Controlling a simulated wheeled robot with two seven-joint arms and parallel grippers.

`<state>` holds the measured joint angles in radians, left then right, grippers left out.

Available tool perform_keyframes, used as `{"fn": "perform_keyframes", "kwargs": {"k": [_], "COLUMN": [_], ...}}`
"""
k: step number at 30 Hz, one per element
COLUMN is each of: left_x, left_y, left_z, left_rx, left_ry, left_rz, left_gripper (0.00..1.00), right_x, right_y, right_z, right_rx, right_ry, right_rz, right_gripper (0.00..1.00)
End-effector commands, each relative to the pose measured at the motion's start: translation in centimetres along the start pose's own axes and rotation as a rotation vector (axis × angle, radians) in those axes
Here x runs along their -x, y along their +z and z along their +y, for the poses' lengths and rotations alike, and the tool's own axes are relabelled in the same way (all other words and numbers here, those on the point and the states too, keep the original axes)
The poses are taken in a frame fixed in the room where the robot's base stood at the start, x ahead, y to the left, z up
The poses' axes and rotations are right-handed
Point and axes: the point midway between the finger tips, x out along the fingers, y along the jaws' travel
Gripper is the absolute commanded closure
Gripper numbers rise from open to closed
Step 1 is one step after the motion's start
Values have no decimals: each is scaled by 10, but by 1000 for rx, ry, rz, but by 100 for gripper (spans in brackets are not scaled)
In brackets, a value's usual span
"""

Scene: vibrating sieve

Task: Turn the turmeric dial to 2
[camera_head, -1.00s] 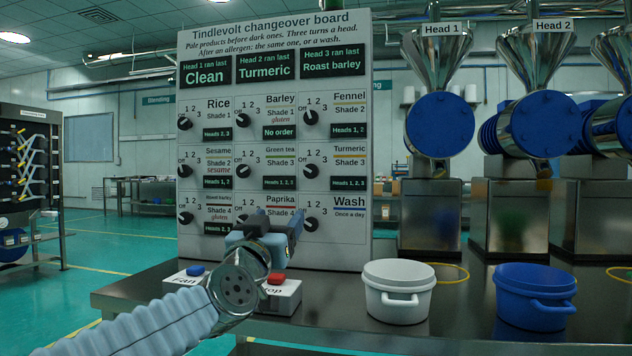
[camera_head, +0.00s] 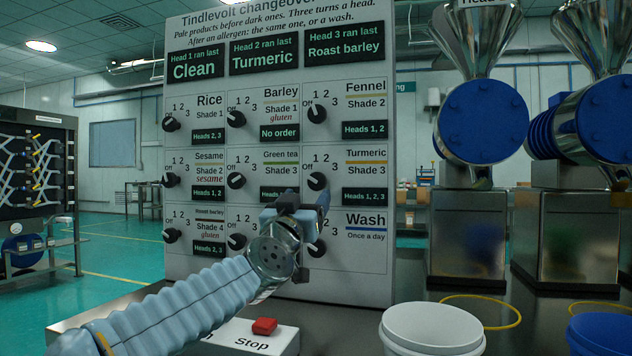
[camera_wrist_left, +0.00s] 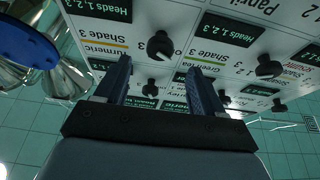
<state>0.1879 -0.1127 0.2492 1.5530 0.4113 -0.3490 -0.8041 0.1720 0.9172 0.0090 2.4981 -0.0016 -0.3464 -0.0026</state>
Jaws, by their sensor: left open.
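The turmeric dial (camera_head: 317,181) is a black round knob on the upright grey changeover board (camera_head: 379,265), at the right of the middle row. Its scale reads Off, 1, 2, 3; its pointer seems to lean toward Off, but it is small. My left gripper (camera_head: 308,200) is just below it, in front of the bottom row, covering the paprika label. In the left wrist view, upside down, the gripper (camera_wrist_left: 160,88) is open and empty. The turmeric dial (camera_wrist_left: 160,47) shows beyond and between the fingers, apart from them. My right gripper is out of view.
Several other dials surround it, including the fennel dial (camera_head: 317,114) above and the green tea dial (camera_head: 236,180) to its left. A red stop button (camera_head: 264,326) is below my arm. A white pot (camera_head: 432,325) and a blue pot (camera_head: 603,330) stand right.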

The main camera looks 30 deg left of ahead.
Motion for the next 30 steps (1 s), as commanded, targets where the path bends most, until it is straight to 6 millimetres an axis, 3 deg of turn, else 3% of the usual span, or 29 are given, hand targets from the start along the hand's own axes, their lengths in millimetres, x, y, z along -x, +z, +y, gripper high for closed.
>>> {"fn": "perform_keyframes", "kwargs": {"k": [3,9,22,30], "left_x": [-30,-62,-73,-73], "left_y": [-2,-2,0,0], "left_z": [0,0,0,0], "left_rx": [2,1,1,1], "left_ry": [0,0,0,0], "left_rz": [-2,-1,0,0], "left_gripper": [31,31,31,71], "right_x": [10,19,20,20], "right_y": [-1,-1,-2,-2], "right_z": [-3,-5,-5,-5], "right_rx": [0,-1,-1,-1], "right_ry": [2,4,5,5], "right_rz": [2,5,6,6], "right_gripper": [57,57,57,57]}}
